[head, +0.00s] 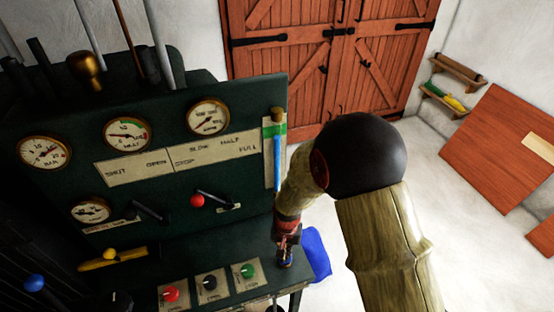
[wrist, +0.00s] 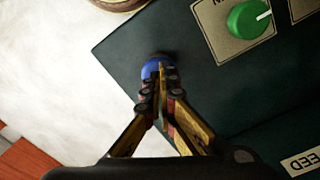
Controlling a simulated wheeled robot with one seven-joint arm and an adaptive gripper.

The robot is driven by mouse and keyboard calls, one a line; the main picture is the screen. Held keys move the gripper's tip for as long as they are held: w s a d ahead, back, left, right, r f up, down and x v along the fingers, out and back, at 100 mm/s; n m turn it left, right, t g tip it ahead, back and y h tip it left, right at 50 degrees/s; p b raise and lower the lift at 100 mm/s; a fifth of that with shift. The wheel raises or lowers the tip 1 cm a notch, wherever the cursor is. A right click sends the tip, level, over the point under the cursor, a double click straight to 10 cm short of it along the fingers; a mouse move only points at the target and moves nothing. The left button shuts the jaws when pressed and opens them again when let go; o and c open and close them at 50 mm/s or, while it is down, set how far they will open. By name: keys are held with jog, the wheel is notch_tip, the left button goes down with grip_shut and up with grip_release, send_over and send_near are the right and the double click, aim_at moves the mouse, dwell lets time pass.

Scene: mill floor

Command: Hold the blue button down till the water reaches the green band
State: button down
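The blue button (wrist: 157,66) sits near a corner of the dark green panel in the wrist view. My gripper (wrist: 158,77) has its fingers together with the tips over the button, apparently touching it and partly hiding it. How far the button is pressed I cannot tell. In the head view my gripper (head: 286,262) points down at the panel's right end and hides the button. The upright water gauge (head: 276,150) shows a blue water column (head: 277,163) whose top appears at the lower edge of the green band (head: 275,130).
Red (head: 170,294), black (head: 210,282) and green (head: 249,270) knobs line the ledge left of my gripper. A red-knobbed lever (head: 197,201) and round dials (head: 208,117) are on the upright panel. A blue object (head: 317,254) shows beyond the ledge.

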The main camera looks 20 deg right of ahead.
jog(key=shift+r, duration=0.1)
notch_tip(320, 180, up, 5)
jog(key=p, duration=0.4)
dwell(0.3)
dwell(0.4)
jog(key=shift+s+n, duration=0.4)
jog(key=s+r+n+t+b, duration=0.1)
jog(key=s+r, duration=0.3)
jog(key=r, duration=0.5)
jog(key=s+r+n+t+b, duration=0.2)
jog(key=s+r+b, duration=0.1)
jog(key=r, duration=0.7)
jog(key=s+r+n+t+b, duration=0.2)
jog(key=s+r, duration=0.4)
jog(key=r, duration=0.3)
jog(key=shift+r+t, duration=0.3)
jog(key=shift+r, duration=0.05)
